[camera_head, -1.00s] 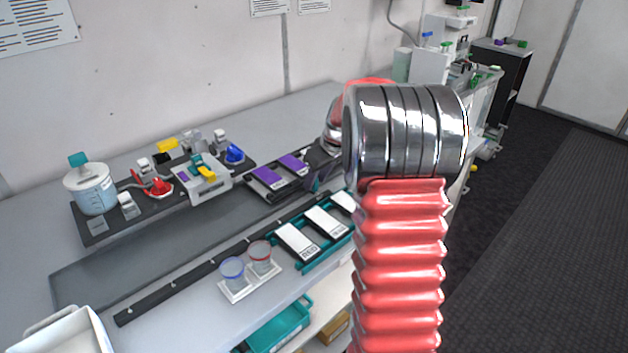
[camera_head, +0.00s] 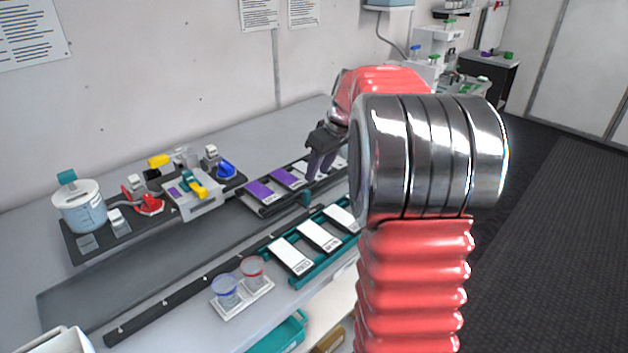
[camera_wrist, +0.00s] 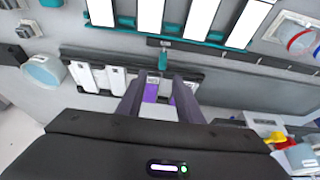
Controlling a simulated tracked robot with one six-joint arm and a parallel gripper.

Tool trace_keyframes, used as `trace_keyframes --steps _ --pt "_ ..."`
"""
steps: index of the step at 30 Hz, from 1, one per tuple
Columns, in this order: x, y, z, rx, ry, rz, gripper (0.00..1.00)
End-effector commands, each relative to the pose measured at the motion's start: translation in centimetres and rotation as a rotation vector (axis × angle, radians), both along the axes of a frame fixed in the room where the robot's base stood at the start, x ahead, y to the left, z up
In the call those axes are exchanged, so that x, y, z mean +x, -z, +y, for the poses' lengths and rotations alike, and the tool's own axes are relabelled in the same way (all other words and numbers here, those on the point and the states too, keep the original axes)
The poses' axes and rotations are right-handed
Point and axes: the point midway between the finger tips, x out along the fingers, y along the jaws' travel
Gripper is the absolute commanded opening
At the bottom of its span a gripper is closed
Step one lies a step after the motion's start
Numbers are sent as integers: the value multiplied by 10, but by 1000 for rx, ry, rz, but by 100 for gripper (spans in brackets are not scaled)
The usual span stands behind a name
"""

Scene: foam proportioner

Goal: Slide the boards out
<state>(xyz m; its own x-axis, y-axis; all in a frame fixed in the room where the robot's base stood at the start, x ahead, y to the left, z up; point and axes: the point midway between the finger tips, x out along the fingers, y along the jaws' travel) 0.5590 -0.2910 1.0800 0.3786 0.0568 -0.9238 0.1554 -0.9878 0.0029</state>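A black tray (camera_head: 268,209) on the bench holds a row of boards. Two purple-faced boards (camera_head: 258,191) show at its near left end, and white boards stand further right, partly behind my gripper (camera_head: 320,166). In the wrist view, the black tray (camera_wrist: 190,75) lies below my gripper (camera_wrist: 159,78). The two dark fingers are apart, with a purple board (camera_wrist: 151,92) visible in the gap and nothing seen gripped. More white boards (camera_wrist: 99,78) show to the left there. A teal rack (camera_head: 312,262) with white boards (camera_head: 290,256) lies closer to the front edge.
A teal tab (camera_wrist: 163,59) stands between tray and rack. A dark rail (camera_head: 190,297) runs along the bench. Two cups (camera_head: 225,291) stand in a white holder. A device with a yellow part (camera_head: 196,193) and a lidded jar (camera_head: 78,207) stand left. The grey mat has free room.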

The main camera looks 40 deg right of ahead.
Motion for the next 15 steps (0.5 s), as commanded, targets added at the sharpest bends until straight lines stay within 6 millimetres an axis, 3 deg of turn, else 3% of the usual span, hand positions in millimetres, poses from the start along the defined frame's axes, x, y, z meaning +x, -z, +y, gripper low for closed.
trace_keyframes --steps 6,15 --pt "-9 -22 -1 0 0 0 33" --pt "-10 -25 -2 0 0 0 33"
